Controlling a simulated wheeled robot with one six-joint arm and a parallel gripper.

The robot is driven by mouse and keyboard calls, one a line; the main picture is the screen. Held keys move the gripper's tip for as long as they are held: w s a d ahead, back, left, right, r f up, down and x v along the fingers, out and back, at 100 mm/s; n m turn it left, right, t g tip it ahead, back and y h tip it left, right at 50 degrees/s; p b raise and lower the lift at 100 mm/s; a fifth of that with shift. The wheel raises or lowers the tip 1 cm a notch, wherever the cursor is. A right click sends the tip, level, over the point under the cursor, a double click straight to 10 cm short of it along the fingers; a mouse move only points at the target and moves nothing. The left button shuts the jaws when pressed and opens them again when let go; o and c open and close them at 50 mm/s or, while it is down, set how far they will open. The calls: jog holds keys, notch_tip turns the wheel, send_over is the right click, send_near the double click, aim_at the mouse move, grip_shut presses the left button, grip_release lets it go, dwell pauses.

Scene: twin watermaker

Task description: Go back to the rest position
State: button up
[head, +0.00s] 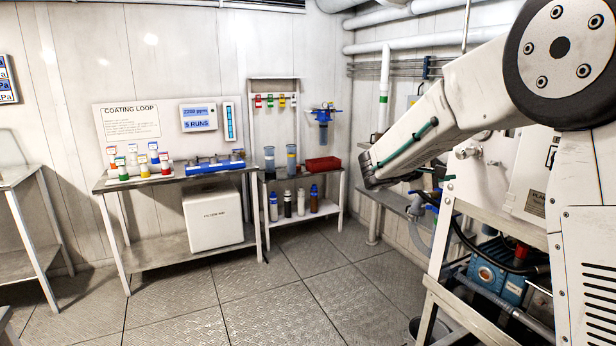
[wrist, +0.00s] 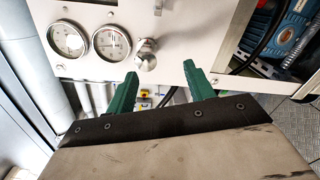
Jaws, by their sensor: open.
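My gripper shows in the wrist view (wrist: 160,85) as two green fingers set apart, with nothing between them. Beyond the fingers is a white panel with two round gauges (wrist: 90,40) and a metal knob (wrist: 146,55). In the head view my white arm reaches in from the right edge. Its black end points down and left in front of the white machine at the right. The fingertips are hard to make out there.
A steel bench (head: 190,178) with coloured bottles stands at the back left. A smaller shelf (head: 303,172) holds cylinders and a red tray (head: 323,164). The machine frame (head: 437,240) with a blue pump (head: 497,280) is close at the right. The middle floor (head: 250,290) is clear.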

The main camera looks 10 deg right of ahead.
jog(key=s+a+f+m+g+y, duration=0.1)
jog(key=s+f+m+g+y, duration=0.2)
jog(key=s, duration=0.7)
jog(key=s+a+f+m+g+y, duration=0.1)
jog(key=s+a+f+g+y, duration=0.2)
jog(key=s+f, duration=0.5)
jog(key=s+a+m+y, duration=0.1)
jog(key=s+a+y, duration=0.2)
jog(key=s, duration=0.5)
jog(key=s+a+r+m+t+y, duration=0.1)
jog(key=s+a+y, duration=0.3)
jog(key=s, duration=0.4)
jog(key=s+a+m+t+y, duration=0.1)
jog(key=s+a+m+y, duration=0.1)
jog(key=s, duration=0.6)
jog(key=shift+a+r+y, duration=0.2)
jog(key=shift+a+y, duration=0.5)
jog(key=shift+a, duration=0.05)
